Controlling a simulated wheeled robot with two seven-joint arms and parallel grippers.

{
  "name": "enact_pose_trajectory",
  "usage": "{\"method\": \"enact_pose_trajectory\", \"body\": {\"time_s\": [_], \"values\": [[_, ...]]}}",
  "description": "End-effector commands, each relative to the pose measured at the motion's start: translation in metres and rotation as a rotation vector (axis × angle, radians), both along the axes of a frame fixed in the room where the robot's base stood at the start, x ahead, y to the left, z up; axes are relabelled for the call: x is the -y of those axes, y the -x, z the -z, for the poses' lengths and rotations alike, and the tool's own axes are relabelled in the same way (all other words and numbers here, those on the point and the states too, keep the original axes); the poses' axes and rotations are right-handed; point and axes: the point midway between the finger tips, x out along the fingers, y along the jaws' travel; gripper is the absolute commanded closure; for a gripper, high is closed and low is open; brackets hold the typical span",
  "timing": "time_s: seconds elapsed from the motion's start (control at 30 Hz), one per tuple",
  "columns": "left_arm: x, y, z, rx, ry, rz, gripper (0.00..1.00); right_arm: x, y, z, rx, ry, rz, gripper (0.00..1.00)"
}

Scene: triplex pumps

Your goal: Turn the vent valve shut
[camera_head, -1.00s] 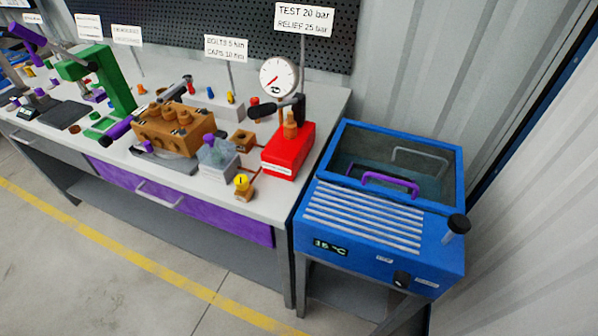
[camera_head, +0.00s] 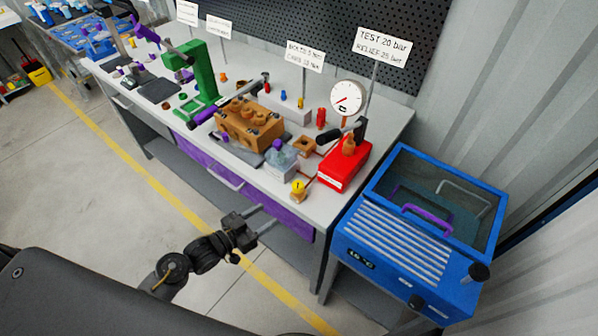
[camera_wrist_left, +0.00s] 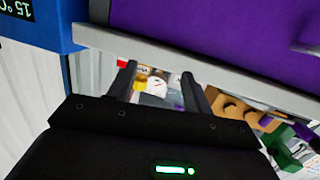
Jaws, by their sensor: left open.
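A small brass fitting with a yellow top (camera_head: 298,188) stands at the bench's front edge, left of the red hand pump (camera_head: 343,170). It looks like a valve, but I cannot read a label naming it the vent valve, nor tell whether it is open or shut. My left gripper (camera_head: 262,217) is open and empty, in front of the purple drawer, lower than the bench top and left of the fitting. In the left wrist view its two fingers (camera_wrist_left: 160,80) are apart, with a yellow part (camera_wrist_left: 139,80) visible beyond them. My right gripper is not in view.
A brown pump block (camera_head: 248,127) and a clear container (camera_head: 282,155) stand left of the red pump. A round gauge (camera_head: 348,98) rises behind it. A blue bath (camera_head: 395,250) adjoins the bench's right end. The purple drawer (camera_head: 286,216) has a protruding handle.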

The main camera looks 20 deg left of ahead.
Motion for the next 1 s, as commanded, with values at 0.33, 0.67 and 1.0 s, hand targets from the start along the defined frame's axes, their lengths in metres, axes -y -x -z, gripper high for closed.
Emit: {"method": "enact_pose_trajectory", "body": {"time_s": [0.33, 0.67, 1.0], "values": [[0.018, 0.001, -0.080, 0.132, 0.044, 0.093, 0.49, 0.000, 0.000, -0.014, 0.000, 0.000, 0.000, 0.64], [0.042, -0.033, -0.082, 0.132, 0.045, 0.090, 0.49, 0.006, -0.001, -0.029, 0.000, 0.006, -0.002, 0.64], [0.076, -0.076, -0.080, 0.130, 0.044, 0.090, 0.49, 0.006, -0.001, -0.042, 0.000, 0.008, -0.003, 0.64]]}}
